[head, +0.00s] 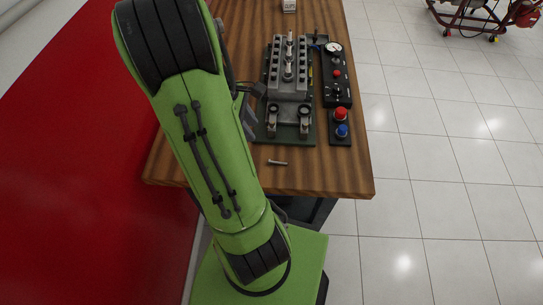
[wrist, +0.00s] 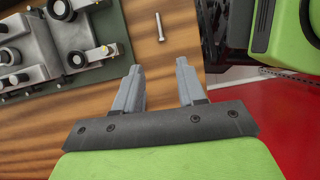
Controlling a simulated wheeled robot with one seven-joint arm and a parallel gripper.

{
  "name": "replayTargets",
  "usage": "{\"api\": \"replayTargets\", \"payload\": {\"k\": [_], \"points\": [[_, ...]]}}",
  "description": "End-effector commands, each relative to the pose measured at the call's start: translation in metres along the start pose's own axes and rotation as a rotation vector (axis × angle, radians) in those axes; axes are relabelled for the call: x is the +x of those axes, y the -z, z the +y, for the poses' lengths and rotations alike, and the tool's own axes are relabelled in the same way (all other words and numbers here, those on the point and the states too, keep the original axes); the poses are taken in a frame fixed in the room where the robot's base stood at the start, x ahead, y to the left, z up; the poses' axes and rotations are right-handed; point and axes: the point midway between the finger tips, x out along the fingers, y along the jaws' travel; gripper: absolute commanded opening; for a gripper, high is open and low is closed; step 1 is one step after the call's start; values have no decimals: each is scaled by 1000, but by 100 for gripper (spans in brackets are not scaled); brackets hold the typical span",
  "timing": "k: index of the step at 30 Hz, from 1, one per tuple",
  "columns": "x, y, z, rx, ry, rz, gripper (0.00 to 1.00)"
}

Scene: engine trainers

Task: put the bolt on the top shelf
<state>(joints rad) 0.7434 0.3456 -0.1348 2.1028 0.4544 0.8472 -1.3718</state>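The bolt (head: 278,162) is a small grey metal bolt lying on the wooden table (head: 340,178), close to its front edge, in the head view. In the wrist view the bolt (wrist: 159,27) lies on the wood beyond my fingertips, apart from them. My gripper (wrist: 161,75) is open and empty, its two grey fingers spread over the table. No shelf can be clearly made out in either view.
An engine trainer (head: 288,85) on a green base stands behind the bolt. A black gauge panel (head: 334,75) and a box with red and blue buttons (head: 341,125) stand to its right. A red surface (head: 80,150) lies left. Tiled floor is open at right.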

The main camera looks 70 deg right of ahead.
Motion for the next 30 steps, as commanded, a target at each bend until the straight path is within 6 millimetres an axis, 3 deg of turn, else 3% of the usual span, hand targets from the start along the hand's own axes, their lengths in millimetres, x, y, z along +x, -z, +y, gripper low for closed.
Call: {"api": "replayTargets", "payload": {"k": [9,16,21,24,30], "points": [[82,2,-2,2,5,0,40],[111,2,-1,1,2,2,40],[144,2,-1,0,3,2,40],[153,1,-1,0,1,3,40],[153,1,-1,0,0,3,40]]}}
